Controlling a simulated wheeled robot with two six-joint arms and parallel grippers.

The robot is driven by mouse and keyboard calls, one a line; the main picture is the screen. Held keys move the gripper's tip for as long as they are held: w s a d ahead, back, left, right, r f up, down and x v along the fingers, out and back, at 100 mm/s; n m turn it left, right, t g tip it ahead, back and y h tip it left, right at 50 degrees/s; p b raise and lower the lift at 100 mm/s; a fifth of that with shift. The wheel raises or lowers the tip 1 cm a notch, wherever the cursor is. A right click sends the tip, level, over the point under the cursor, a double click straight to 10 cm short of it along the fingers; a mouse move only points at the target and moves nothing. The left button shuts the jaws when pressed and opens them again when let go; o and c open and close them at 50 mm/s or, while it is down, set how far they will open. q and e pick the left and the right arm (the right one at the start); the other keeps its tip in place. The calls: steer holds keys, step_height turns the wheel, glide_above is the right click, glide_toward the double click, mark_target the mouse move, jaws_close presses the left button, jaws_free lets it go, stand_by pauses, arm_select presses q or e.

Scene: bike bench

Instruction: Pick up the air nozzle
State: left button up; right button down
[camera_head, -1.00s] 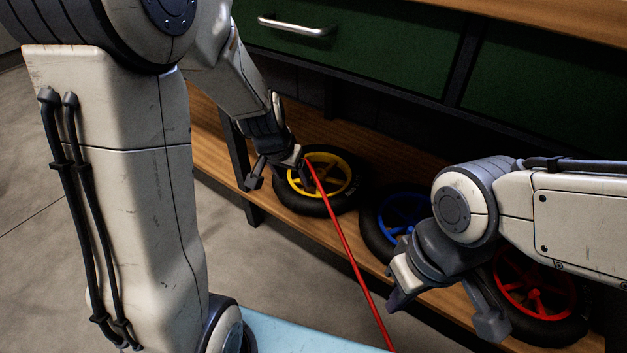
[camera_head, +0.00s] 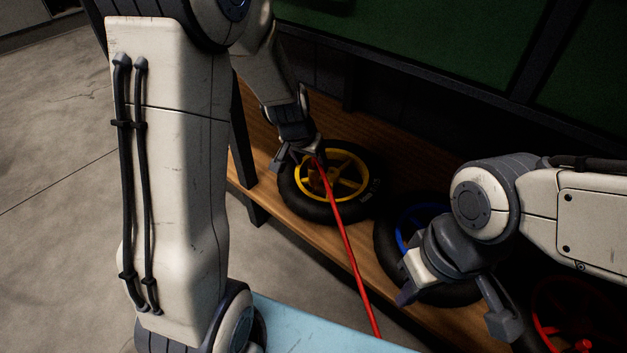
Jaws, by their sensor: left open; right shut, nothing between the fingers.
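The air nozzle cannot be clearly made out. A thin red hose (camera_head: 345,241) runs from the bottom edge up to my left gripper, where its upper end meets the fingers. My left gripper (camera_head: 298,160) is open and overlaps the upper left of the yellow-rimmed wheel in the head view. Whether it touches the wheel cannot be told. Something yellow shows just below the fingers, perhaps part of the wheel.
A wooden shelf (camera_head: 292,222) holds the yellow-rimmed wheel (camera_head: 363,197), the blue-rimmed wheel (camera_head: 386,232) and the red-rimmed wheel (camera_head: 545,333). A dark shelf post (camera_head: 240,140) stands close left of my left gripper. A green cabinet front (camera_head: 440,40) rises above. A light blue surface (camera_head: 310,325) lies at the bottom.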

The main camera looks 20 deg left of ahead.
mark_target(313, 167)
arm_select(q)
steer(key=b+x, duration=0.4)
steer(key=x, duration=0.1)
steer(key=shift+f, duration=0.15)
jaws_close()
